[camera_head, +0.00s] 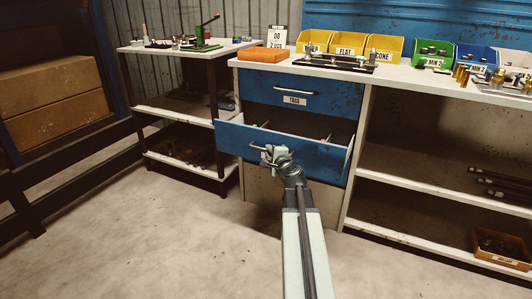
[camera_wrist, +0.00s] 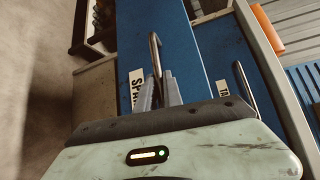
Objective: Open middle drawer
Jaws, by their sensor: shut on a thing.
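The middle drawer (camera_head: 232,138) has a blue front and stands pulled out of the workbench cabinet, so part of its inside shows. Its metal bar handle (camera_head: 257,147) is at the front, and my gripper (camera_head: 268,153) is shut on it. In the wrist view the handle (camera_wrist: 154,52) runs between the two grey fingers of my gripper (camera_wrist: 160,90). A partly hidden white label (camera_wrist: 136,88) beginning "SPA" is beside it. The closed blue top drawer (camera_head: 335,99), labelled "TAGS", is above; its handle (camera_wrist: 245,85) shows in the wrist view.
Yellow, green and blue bins (camera_head: 349,43) and an orange case (camera_head: 263,55) stand on the bench top. A shelf cart (camera_head: 160,108) is to the left. Open shelves (camera_head: 445,189) are to the right. The floor (camera_head: 150,240) in front is clear.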

